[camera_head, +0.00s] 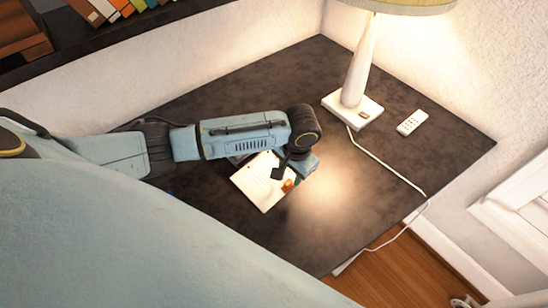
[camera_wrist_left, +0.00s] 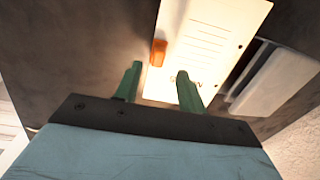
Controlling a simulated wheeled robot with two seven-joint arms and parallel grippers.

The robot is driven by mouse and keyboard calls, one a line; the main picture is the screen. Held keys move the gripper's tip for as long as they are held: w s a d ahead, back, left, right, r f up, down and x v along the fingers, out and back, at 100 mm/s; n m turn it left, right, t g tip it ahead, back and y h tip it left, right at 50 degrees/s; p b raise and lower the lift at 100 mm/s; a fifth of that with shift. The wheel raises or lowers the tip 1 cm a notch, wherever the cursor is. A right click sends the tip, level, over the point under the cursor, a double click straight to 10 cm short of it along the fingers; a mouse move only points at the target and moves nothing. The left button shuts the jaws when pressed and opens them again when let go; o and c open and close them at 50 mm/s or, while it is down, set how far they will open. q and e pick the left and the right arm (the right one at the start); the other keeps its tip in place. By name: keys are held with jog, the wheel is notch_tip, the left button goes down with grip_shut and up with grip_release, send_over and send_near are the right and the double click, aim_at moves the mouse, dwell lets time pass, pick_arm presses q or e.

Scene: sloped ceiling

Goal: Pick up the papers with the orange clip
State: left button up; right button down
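The white papers (camera_head: 262,183) lie on the dark table, partly covered by my left arm in the head view. The orange clip (camera_head: 288,185) sits at their edge. In the left wrist view the papers (camera_wrist_left: 205,45) show printed lines, and the orange clip (camera_wrist_left: 158,52) is on their left edge. My left gripper (camera_wrist_left: 157,82) has its two green fingers apart, with nothing between them. The clip lies just beyond the gap between the fingertips. In the head view the left gripper (camera_head: 292,168) is over the papers, its fingers mostly hidden. My right gripper is not in view.
A lamp (camera_head: 356,85) with a white base stands at the back of the table (camera_head: 380,195). A white remote (camera_head: 411,122) lies to its right, and a white cord (camera_head: 385,165) runs to the right edge. A pale block-like thing (camera_wrist_left: 275,80) is right of the papers in the wrist view.

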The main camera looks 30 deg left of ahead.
aim_at(289, 182)
pick_arm(q)
notch_tip(289, 182, down, 4)
jog(key=shift+s+a+f, duration=0.1)
jog(key=shift+s, duration=0.05)
grip_shut()
